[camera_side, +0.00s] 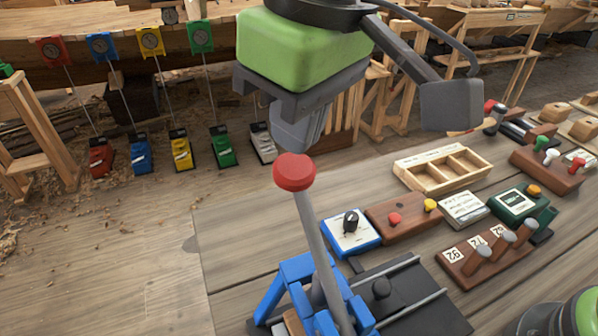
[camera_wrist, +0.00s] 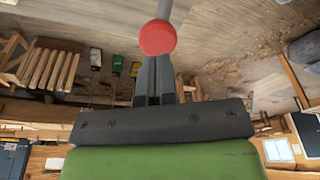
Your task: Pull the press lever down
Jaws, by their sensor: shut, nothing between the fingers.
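The press lever (camera_side: 315,245) is a grey rod with a red ball knob (camera_side: 295,172), rising from a blue bracket (camera_side: 298,287) at the bottom of the side view. It stands nearly upright, leaning a little left. My gripper (camera_side: 294,143), with a green body above it, is shut and empty. Its fingertips are just above and behind the knob in the side view. In the wrist view the red knob (camera_wrist: 157,37) shows at the tips of my shut fingers (camera_wrist: 154,62). I cannot tell whether they touch it.
Right of the lever stand a blue dial box (camera_side: 351,232), a wooden button box (camera_side: 402,216), a divided wooden tray (camera_side: 443,167) and a switch block (camera_side: 490,252). Several coloured gauge units stand on the floor behind. The bench left of the lever is clear.

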